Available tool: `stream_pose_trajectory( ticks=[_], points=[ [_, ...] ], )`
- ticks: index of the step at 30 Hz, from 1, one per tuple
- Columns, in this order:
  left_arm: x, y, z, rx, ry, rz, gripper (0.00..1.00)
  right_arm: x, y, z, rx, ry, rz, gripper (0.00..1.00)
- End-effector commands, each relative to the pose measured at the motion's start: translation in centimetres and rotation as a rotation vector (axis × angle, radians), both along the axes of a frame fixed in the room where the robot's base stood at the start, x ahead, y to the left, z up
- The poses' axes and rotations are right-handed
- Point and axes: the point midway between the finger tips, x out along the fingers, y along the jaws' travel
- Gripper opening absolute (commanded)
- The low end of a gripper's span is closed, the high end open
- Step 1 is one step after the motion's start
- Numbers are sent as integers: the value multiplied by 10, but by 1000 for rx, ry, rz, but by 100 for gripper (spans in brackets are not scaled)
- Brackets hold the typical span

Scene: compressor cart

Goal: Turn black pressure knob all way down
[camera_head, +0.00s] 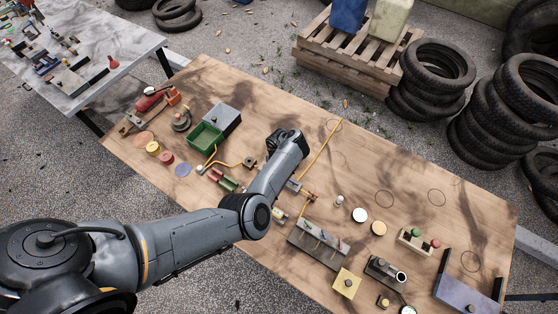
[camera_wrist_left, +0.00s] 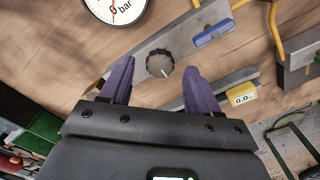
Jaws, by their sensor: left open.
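The black pressure knob (camera_wrist_left: 159,64) is a dark, ridged round knob on a grey metal plate (camera_wrist_left: 138,62) in the left wrist view. A small pale mark shows near its lower right edge. My left gripper (camera_wrist_left: 159,66) has two purple fingers spread apart, one on each side of the knob in the picture. Whether they touch it or hover above it I cannot tell. A round white pressure gauge (camera_wrist_left: 114,8) marked "bar" is at the top, with a red needle. In the head view my left arm reaches over the table; its fingers and the knob are hidden there.
A blue handle (camera_wrist_left: 213,33), yellow hoses (camera_wrist_left: 275,30) and a yellow display (camera_wrist_left: 242,94) reading about 0.0 lie near the knob. On the wooden table (camera_head: 415,195) stand a green bin (camera_head: 206,137), a grey box (camera_head: 223,118) and several small parts.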

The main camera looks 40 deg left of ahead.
Motion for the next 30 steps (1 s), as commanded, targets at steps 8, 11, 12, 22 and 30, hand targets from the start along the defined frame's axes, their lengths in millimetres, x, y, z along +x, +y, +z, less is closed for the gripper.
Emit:
stream_pose_trajectory(
  ticks=[8, 11, 12, 22, 30],
  points=[
    [1, 0, 51, 0, -4, 2, 61, 0, -1, 16, -2, 0, 1, 43],
    [1, 0, 66, -1, -3, 3, 61, 0, -1, 19, -5, 0, 4, 43],
    [1, 0, 71, -2, -4, 1, 61, 0, -2, 20, -7, 0, 4, 43],
    [0, 0, 90, -2, -1, 1, 61, 0, -2, 24, -9, 0, 6, 43],
    [0, 0, 90, -2, -1, 1, 61, 0, -2, 24, -7, 0, 4, 43]
  ],
)
